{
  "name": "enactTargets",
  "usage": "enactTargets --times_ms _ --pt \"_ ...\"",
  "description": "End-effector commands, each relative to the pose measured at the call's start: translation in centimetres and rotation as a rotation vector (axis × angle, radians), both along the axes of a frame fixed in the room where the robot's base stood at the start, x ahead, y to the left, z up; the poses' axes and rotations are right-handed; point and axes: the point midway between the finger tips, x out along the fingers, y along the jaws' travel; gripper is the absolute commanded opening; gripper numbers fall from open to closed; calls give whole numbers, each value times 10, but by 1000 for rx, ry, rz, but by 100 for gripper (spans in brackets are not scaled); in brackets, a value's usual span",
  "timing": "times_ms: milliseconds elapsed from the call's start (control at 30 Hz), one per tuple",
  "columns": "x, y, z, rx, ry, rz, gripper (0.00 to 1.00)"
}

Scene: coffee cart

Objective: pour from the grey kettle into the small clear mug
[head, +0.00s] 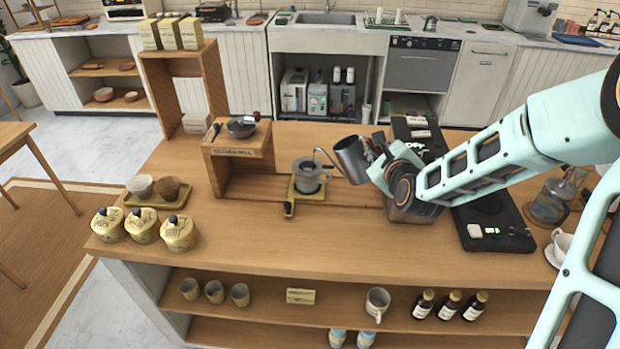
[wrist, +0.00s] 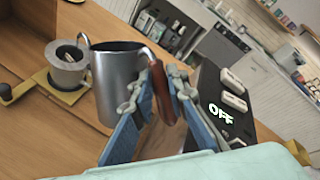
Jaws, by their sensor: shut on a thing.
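The grey kettle (head: 352,160) is held above the counter at its middle, leaning somewhat in the head view. Its thin curved spout points left, with the tip near and above the small mug. My gripper (head: 382,168) is shut on the kettle's brown handle; in the wrist view, the gripper's blue fingers (wrist: 158,103) close around that handle beside the kettle body (wrist: 116,85). The small clear mug (head: 307,174) looks greyish and stands upright on a yellow stand (head: 306,195). It also shows left of the kettle in the wrist view (wrist: 66,70). Any liquid stream cannot be made out.
A wooden shelf box (head: 238,150) with a dark bowl stands left of the mug. Black appliances (head: 490,225), one showing OFF, lie to the right, near a glass carafe (head: 549,205). Yellow canisters (head: 142,226) stand at the left edge. The front middle counter is clear.

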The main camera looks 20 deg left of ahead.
Motion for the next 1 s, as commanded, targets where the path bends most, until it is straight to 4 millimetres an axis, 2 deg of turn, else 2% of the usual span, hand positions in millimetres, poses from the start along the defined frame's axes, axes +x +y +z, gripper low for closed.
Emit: enactTargets --times_ms 267,700,1000 --pt "1 0 1 2 -5 -1 0" --pt "0 -6 -16 79 -14 -3 0" --pt "-1 -7 -18 112 -20 0 0"
